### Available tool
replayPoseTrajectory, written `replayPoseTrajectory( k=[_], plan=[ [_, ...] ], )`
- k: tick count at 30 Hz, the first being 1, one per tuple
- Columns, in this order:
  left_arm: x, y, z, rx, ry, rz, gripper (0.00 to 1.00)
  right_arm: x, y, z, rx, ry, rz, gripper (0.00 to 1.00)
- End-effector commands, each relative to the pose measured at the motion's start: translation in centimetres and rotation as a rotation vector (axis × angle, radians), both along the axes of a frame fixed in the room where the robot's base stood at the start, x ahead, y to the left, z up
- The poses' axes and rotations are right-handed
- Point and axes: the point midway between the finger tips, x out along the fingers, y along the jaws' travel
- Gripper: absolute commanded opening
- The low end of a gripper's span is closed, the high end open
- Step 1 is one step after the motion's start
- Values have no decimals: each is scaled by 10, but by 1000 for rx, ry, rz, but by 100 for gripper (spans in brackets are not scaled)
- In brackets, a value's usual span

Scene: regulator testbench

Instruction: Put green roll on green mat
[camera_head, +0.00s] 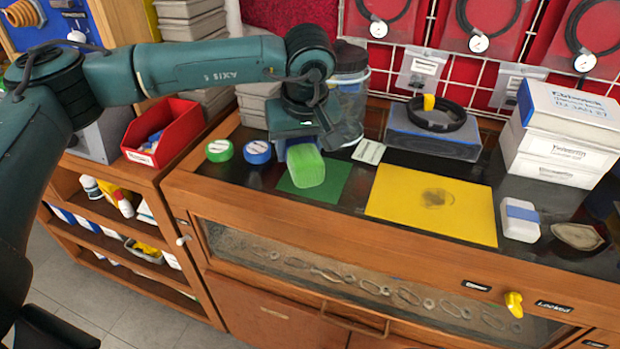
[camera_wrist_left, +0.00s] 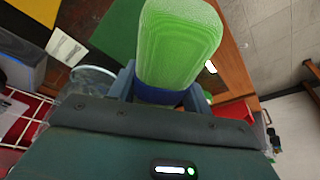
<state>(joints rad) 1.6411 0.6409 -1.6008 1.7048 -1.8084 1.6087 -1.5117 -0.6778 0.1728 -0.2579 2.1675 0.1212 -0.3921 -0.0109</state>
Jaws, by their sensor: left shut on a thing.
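My left gripper (camera_head: 303,141) comes in from the left and is shut on a green roll (camera_head: 305,167). The roll hangs below the jaws, over the green mat (camera_head: 334,183) on the bench top; I cannot tell whether it touches the mat. In the left wrist view the roll (camera_wrist_left: 178,45) stands out from between the blue-grey fingers (camera_wrist_left: 155,88), and part of the green mat (camera_wrist_left: 115,32) shows beside it. My right gripper is in neither view.
A green tape roll (camera_head: 219,150) and a blue tape roll (camera_head: 257,152) lie left of the mat. A yellow mat (camera_head: 430,205) lies to the right. A clear jar (camera_head: 350,95) stands behind the gripper. White boxes (camera_head: 560,135) stack at the right.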

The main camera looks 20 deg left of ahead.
Motion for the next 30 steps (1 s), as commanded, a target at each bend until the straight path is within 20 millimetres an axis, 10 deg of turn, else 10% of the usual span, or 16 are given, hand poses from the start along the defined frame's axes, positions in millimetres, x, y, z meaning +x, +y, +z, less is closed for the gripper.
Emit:
replayPoseTrajectory(
  k=[7,30],
  plan=[
    [25,-10,23,-7,-10,170,22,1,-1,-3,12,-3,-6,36],
    [25,-10,-70,-9,-13,178,22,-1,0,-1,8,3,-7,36]
  ],
)
